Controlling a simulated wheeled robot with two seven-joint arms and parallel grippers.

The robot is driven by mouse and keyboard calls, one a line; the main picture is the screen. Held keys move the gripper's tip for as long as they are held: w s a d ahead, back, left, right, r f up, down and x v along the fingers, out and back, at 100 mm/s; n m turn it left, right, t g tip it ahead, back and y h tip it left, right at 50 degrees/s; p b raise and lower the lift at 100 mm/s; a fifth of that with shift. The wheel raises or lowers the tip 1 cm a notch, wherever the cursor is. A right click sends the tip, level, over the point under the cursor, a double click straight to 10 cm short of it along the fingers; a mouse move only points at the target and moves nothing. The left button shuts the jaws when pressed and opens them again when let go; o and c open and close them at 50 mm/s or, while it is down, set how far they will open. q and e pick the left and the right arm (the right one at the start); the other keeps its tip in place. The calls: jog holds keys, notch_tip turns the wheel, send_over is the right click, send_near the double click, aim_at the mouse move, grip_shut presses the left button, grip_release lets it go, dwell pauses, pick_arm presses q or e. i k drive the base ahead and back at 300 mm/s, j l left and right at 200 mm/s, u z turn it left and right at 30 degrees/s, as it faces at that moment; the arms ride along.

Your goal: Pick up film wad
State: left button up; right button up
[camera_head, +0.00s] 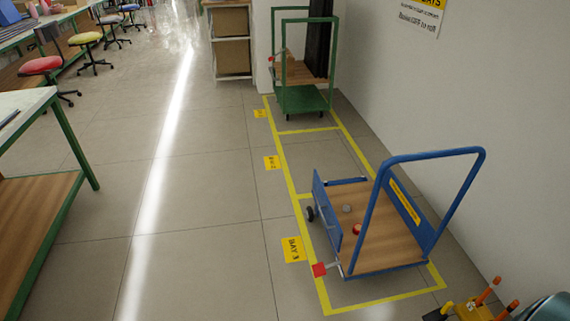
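A small greyish lump (347,208), which may be the film wad, lies on the wooden deck of the blue cart (385,230). It is too small to make out its material. A small red round object (357,229) lies near it on the same deck. Neither of my grippers is in view.
The cart stands inside yellow floor lines beside a white wall, at a BAY 3 sign (293,249). A green cart (302,98) stands farther back. Orange-handled items (480,306) are at the bottom right. A green-legged table (45,190) is at left. The middle floor is clear.

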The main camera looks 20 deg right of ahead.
aim_at(347, 208)
jog(key=i+u, duration=0.25)
jog(key=i, duration=0.85)
jog(key=i+z, duration=0.35)
jog(key=i+j+z, duration=0.3)
jog(key=i+z, duration=0.15)
jog(key=z, duration=0.25)
jog(key=i+j+z, duration=0.15)
jog(key=z, duration=0.25)
jog(key=i+j+z, duration=0.1)
jog(key=z, duration=0.25)
jog(key=i+j+z, duration=0.15)
jog(key=z, duration=0.25)
jog(key=i+j+z, duration=0.2)
jog(key=z, duration=0.3)
jog(key=i+j+z, duration=0.15)
jog(key=j+z, duration=0.3)
jog(key=i+j+z, duration=0.1)
jog(key=j+z, duration=0.15)
jog(key=z, duration=0.25)
